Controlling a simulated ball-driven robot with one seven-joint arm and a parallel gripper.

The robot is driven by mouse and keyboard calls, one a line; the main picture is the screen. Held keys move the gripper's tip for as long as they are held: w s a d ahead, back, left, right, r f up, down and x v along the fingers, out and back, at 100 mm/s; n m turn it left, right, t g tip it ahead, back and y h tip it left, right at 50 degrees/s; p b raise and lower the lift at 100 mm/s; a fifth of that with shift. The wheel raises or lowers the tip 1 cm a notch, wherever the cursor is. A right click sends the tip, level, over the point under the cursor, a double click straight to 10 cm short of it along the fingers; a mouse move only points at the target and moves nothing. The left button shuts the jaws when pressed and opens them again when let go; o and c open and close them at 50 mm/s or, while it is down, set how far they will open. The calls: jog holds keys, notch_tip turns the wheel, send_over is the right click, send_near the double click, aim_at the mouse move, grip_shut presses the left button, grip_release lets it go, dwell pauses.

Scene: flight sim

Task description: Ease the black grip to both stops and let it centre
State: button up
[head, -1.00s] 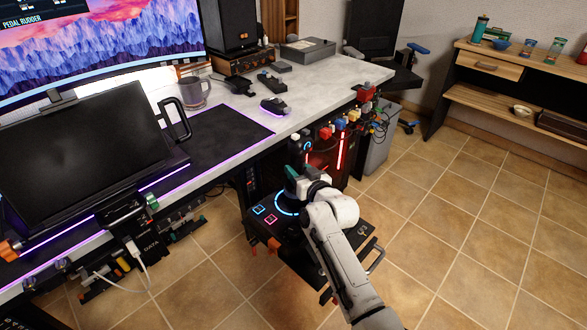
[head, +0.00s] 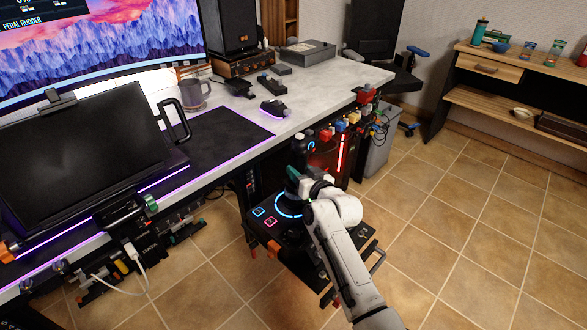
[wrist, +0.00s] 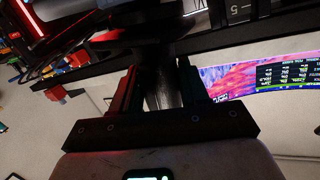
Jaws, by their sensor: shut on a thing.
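The black grip (head: 301,144) stands up from a black control base (head: 337,277) in the middle of the head view. The base has a glowing blue ring and small lit squares. My gripper (head: 298,176) reaches the grip low on its shaft, just above the ring. In the wrist view my gripper (wrist: 162,85) has a finger on either side of the dark grip shaft (wrist: 161,90) and is shut on it. The grip's top leans slightly left in the head view. Its lower part is largely hidden by my gripper.
The desk (head: 325,85) with a dark mat (head: 225,140) and a laptop-like screen (head: 85,150) lies behind and left. Coloured knobs (head: 342,124) line the desk edge close behind the grip. A grey bin (head: 377,150) stands further back. Tiled floor at right is clear.

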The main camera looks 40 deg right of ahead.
jog(key=shift+a+n, duration=0.4)
jog(key=shift+a, duration=0.25)
